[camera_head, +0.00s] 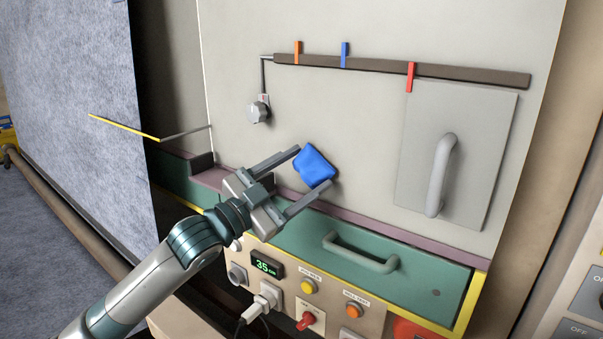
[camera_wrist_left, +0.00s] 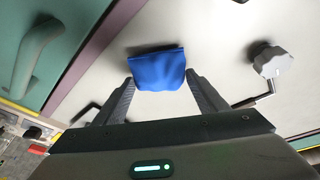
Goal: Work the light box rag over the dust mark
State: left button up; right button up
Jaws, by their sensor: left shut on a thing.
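The rag (camera_head: 315,165) is a small blue cloth in the head view, in front of the pale upright panel (camera_head: 340,125). My left gripper (camera_head: 306,173) is shut on it, one finger on each side. In the left wrist view the rag (camera_wrist_left: 160,70) sits between the fingertips and sticks out beyond them. I cannot tell if it touches the panel. I make out no clear dust mark on the panel; the rag and gripper hide part of it. A small dark spot (camera_head: 436,293) shows on the green drawer front, and I cannot tell what it is. My right gripper is not in view.
A dark rail (camera_head: 440,72) with coloured clips crosses the panel above. A grey knob (camera_head: 258,110) hangs at its left. A grey plate with a handle (camera_head: 440,175) is at right. Below are a green drawer handle (camera_head: 360,252) and several buttons. A yellow-edged flap (camera_head: 125,127) juts out left.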

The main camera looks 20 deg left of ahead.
pick_arm(q)
jog(key=shift+w+d, duration=0.15)
jog(key=shift+w, duration=0.2)
dwell(0.4)
jog(key=shift+p, duration=0.3)
dwell(0.7)
dwell(0.3)
jog(key=shift+s+d+p, duration=0.15)
jog(key=shift+d+p, duration=0.25)
jog(key=shift+d, duration=0.2)
